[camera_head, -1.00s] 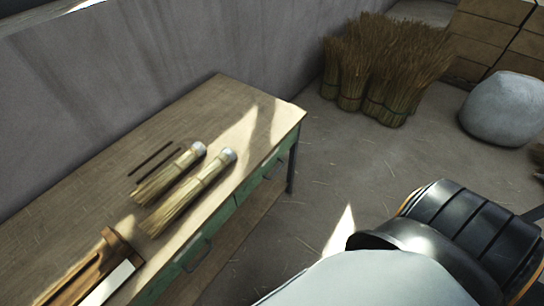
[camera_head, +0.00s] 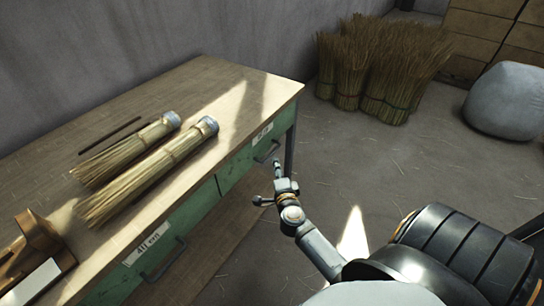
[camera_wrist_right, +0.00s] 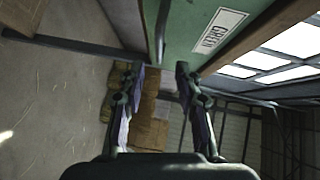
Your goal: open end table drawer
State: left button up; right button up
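The wooden table (camera_head: 150,88) has green drawers along its front. The end drawer (camera_head: 245,165) at the far right end is shut, with a white label and a dark handle (camera_head: 268,152). A nearer green drawer (camera_head: 185,222) also has a label and handle. My right gripper (camera_head: 269,183) is open just in front of the end drawer, close to its handle. In the right wrist view the spread fingers (camera_wrist_right: 160,73) are empty, and the green drawer face (camera_wrist_right: 190,20) with its label is ahead. A dark bar, apparently the handle, runs between the fingertips. My left gripper is out of view.
Two straw bundles (camera_head: 150,170) and a dark stick (camera_head: 110,135) lie on the tabletop. Upright straw bundles (camera_head: 375,75), a grey sack (camera_head: 508,100) and boxes (camera_head: 485,35) stand behind. The floor right of the table is clear.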

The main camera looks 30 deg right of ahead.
aim_at(272, 153)
jog(key=b+x, duration=0.1)
jog(key=x, duration=0.7)
jog(key=shift+w+f+b, duration=0.1)
jog(key=shift+b, duration=0.2)
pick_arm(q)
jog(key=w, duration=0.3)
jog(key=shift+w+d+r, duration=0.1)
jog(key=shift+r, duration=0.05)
pick_arm(e)
jog(key=shift+w+d, duration=0.2)
jog(key=shift+w, duration=0.2)
grip_shut()
